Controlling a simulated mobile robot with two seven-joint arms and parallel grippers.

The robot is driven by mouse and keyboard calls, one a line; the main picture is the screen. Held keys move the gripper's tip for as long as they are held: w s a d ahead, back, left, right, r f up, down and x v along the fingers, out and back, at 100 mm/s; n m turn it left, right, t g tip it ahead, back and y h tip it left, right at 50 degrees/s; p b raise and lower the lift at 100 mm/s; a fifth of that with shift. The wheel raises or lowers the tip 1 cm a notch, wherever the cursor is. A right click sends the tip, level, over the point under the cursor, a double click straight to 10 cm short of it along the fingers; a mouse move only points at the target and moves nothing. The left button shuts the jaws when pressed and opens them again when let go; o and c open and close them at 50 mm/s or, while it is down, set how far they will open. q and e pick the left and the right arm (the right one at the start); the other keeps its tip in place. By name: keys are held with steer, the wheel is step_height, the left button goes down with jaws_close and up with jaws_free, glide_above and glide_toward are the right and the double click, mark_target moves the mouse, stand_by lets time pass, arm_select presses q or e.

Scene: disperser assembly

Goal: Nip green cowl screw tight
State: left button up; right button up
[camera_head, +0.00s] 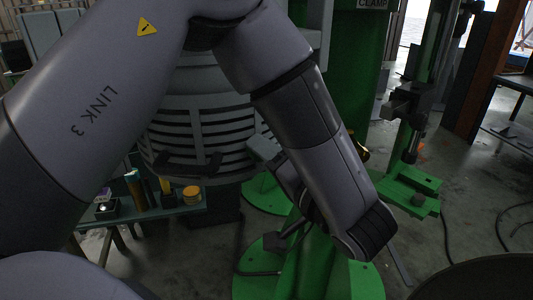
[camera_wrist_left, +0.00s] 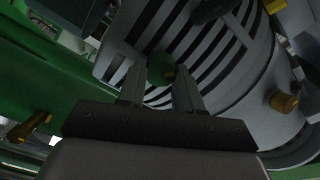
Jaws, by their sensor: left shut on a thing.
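The slatted grey cowl (camera_head: 205,115) hangs behind my left arm in the head view. It also fills the upper middle of the left wrist view (camera_wrist_left: 225,75). In the left wrist view the green cowl screw (camera_wrist_left: 160,67) sits against the slats. My left gripper (camera_wrist_left: 159,82) has one finger on each side of the green screw and is shut on it. In the head view my left forearm hides the fingertips and the screw. My right gripper is in neither view.
A brass-coloured knob (camera_wrist_left: 284,102) sticks out of the cowl's right side. A green frame with a brass handle (camera_wrist_left: 30,127) lies at left in the wrist view. In the head view a small table (camera_head: 165,214) carries several small items, and a green clamp stand (camera_head: 410,190) is at right.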

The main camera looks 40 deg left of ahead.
arm_select(q)
steer(key=shift+r+m, duration=0.15)
steer(key=shift+m, duration=0.35)
stand_by(0.3)
steer(key=o, duration=1)
steer(key=shift+o, duration=0.2)
steer(key=b+v, duration=0.1)
steer(key=v, duration=0.6)
steer(key=shift+d, duration=0.15)
